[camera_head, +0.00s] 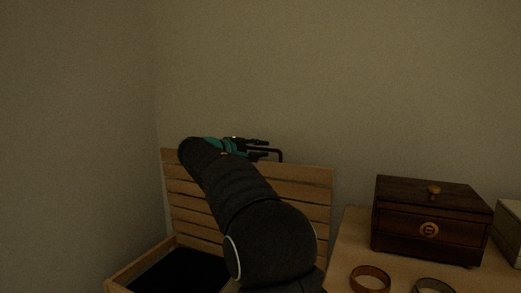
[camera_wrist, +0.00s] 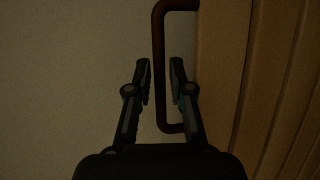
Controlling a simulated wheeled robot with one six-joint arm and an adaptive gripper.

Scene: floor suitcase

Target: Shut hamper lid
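The hamper is a slatted wooden box (camera_head: 138,266) with a dark inside. Its lid (camera_head: 300,187) stands raised at the back, close to upright; its slats fill the right of the wrist view (camera_wrist: 268,75). A dark bracket-shaped handle (camera_head: 282,154) sticks out at the lid's top edge and shows as a reddish-brown bar in the wrist view (camera_wrist: 158,40). My gripper (camera_head: 264,149) is at this handle. In the wrist view its two fingers (camera_wrist: 160,75) are apart, with the handle's bar between them, nearer the left finger. I cannot tell whether either finger touches it.
A wooden table (camera_head: 345,240) stands right of the hamper. It holds a dark wooden chest (camera_head: 425,218), a brown ring (camera_head: 370,272), a grey ring (camera_head: 434,286) and a pale box (camera_head: 508,230). Walls stand close behind and left. My arm hides part of the lid.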

